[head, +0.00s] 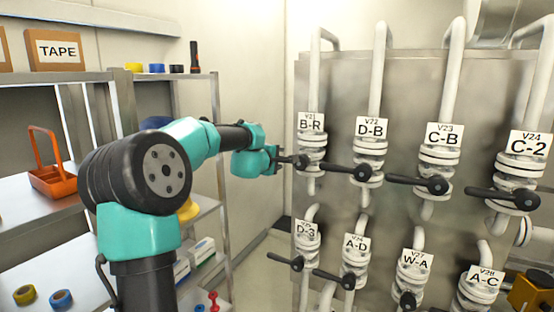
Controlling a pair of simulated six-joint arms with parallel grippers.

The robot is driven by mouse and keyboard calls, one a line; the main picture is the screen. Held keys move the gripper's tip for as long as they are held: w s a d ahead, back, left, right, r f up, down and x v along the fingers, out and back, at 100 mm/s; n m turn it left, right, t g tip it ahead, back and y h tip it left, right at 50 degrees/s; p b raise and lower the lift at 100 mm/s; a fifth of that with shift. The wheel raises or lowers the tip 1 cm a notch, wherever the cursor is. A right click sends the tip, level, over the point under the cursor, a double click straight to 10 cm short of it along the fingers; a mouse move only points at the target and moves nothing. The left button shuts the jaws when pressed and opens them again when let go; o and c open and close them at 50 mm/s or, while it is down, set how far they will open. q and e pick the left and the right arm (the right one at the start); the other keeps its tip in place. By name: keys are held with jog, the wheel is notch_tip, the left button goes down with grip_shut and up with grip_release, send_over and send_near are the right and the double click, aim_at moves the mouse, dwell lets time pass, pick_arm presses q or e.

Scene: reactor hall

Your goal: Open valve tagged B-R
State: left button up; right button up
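The valve tagged B-R (311,122), also marked V21, is the leftmost of the upper row on the metal panel. Its dark lever (301,161) lies about level, pointing left from its hub like the levers beside it. My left gripper (279,160) is at the outer left end of this lever. The fingers are small and dark against the dark lever, so I cannot tell whether they touch it or are closed on it.
Neighbouring valves D-B (371,128), C-B (444,135) and C-2 (527,144) have similar levers close by. A lower row includes D-3 (306,231) and A-D (355,243). Shelves with an orange caddy (52,181) and a TAPE box (57,50) stand at left.

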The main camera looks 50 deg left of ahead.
pick_arm(q)
grip_shut()
dwell(0.3)
dwell(0.3)
